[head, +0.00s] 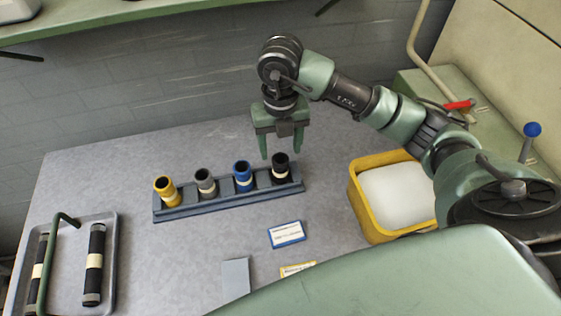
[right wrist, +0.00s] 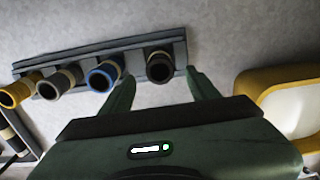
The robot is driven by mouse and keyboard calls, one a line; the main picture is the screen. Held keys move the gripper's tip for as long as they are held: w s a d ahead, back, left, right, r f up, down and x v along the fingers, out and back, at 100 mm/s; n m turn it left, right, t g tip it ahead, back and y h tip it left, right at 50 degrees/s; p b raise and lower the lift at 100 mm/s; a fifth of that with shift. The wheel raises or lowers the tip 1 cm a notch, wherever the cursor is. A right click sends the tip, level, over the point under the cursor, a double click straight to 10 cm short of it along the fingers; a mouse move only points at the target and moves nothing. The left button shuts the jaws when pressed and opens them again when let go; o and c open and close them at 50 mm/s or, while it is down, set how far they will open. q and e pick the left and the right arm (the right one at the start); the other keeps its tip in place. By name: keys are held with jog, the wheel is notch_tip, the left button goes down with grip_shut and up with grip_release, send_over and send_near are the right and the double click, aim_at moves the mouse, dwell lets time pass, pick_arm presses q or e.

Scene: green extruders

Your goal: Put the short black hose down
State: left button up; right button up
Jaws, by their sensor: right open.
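The short black hose (head: 281,169) stands upright in the right end slot of the grey rack (head: 228,206), its open mouth facing up. It also shows in the right wrist view (right wrist: 160,68), between the two fingers. My right gripper (head: 281,152) is open and points down just above and around the top of the black hose. In the right wrist view its fingertips (right wrist: 159,76) are spread, one on each side of the hose, with a gap visible. My left gripper is not in view.
Blue (head: 243,176), grey (head: 205,182) and yellow (head: 166,191) hoses stand in the same rack. A yellow bin (head: 362,206) with white contents is to the right. A metal tray (head: 111,262) with longer black hoses is at the left. Cards (head: 287,234) lie in front.

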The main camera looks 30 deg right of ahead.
notch_tip(320, 180, up, 4)
jog(key=shift+r, duration=0.1)
dwell(0.6)
